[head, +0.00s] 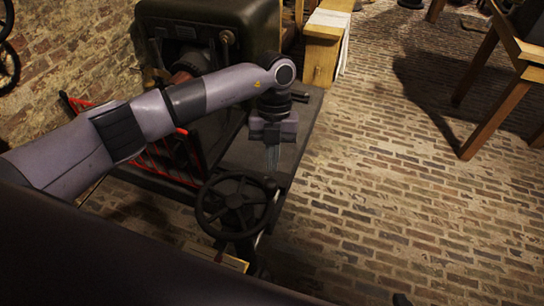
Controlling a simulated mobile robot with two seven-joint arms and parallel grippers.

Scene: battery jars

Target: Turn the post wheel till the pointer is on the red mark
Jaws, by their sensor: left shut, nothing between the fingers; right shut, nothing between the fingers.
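The post wheel (236,232) is a dark spoked handwheel low in the middle of the head view, seen from above. My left gripper (273,167) is shut and empty, with its fingers pointing down just above and behind the wheel's far right rim in the picture. I cannot tell whether the fingertips touch the rim. I cannot make out the pointer or the red mark. My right gripper is not in view.
A dark machine (205,30) stands behind the wheel, with a red guard rail (165,168) at its left. A wooden post (322,55) is behind, and a wooden frame (488,95) stands at the right. Open brick floor (400,190) lies right of the wheel.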

